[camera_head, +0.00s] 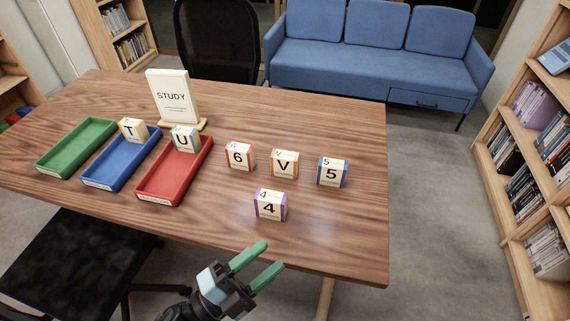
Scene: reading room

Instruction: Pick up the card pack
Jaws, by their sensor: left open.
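Several boxy card packs stand on the wooden table. The pack marked 4 (270,205), with purple edges, stands nearest the front edge. Behind it are a red-edged 6 pack (239,156), an orange-edged V pack (284,163) and a blue-edged 5 pack (332,172). A T pack (132,130) stands at the far end of the blue tray (108,184), and a U pack (185,139) at the far end of the red tray (159,200). My left gripper (273,254) has green fingers, apart and empty, in front of the 4 pack and clear of it. My right gripper is out of view.
A green tray (75,146) lies empty at the left. A STUDY sign (172,96) stands behind the trays. The table (345,240) is bare at its right side. A black chair (75,265) is at the front left, a blue sofa (370,70) behind, and bookshelves (535,150) at the right.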

